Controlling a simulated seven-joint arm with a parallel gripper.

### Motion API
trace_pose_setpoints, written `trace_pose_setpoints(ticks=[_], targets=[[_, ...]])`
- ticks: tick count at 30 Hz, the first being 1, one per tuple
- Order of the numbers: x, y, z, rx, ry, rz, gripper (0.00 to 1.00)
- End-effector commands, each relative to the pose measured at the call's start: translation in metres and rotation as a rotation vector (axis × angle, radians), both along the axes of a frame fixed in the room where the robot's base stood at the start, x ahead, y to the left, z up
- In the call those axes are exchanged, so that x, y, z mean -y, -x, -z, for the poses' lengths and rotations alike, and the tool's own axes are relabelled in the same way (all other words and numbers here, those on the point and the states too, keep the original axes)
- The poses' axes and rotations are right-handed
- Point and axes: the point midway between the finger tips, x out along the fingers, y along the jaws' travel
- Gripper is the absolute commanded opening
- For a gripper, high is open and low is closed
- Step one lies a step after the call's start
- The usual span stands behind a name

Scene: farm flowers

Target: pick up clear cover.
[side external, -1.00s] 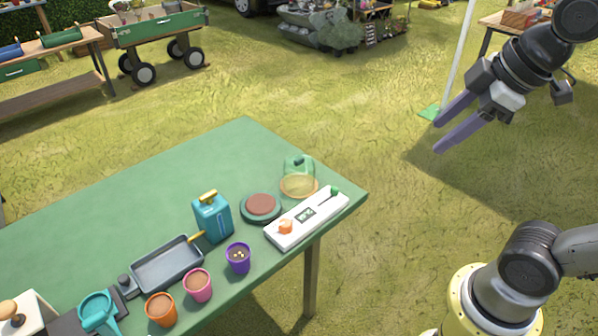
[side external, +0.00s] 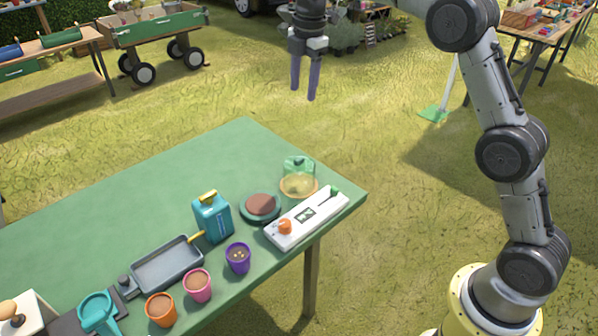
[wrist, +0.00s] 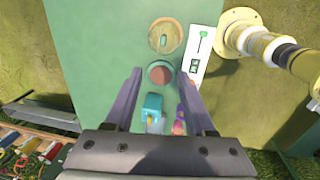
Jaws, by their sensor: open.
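The clear cover (side external: 299,168) is a see-through dome with a green knob. It stands on a round wooden base (side external: 299,191) near the table's right corner. In the wrist view the clear cover (wrist: 163,37) is seen from above on its round base, beyond my fingertips. My gripper (side external: 304,97) is open and empty, high above the table's back edge and apart from the cover. In the wrist view my gripper (wrist: 160,85) has its two purple fingers spread, with a brown disc on a green round base (wrist: 160,74) showing between them.
A white panel with an orange knob and green lever (side external: 308,218) lies in front of the cover. A blue can (side external: 212,217), grey tray (side external: 167,264) and several pots (side external: 198,285) stand to the left. The green table's back part (side external: 190,165) is clear.

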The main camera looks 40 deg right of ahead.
Motion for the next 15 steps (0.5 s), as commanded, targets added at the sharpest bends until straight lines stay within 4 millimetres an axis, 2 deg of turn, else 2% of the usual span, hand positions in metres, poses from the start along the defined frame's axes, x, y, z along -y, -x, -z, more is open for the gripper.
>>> trace_pose_setpoints(ticks=[1,6,11,15], targets=[[0.002,-0.009,0.020,-0.025,-0.001,0.003,0.55],[0.004,-0.018,0.064,-0.095,-0.004,0.008,0.55],[0.005,-0.017,0.085,-0.117,-0.006,0.010,0.55],[0.005,-0.016,0.110,-0.119,-0.006,0.011,0.55]])
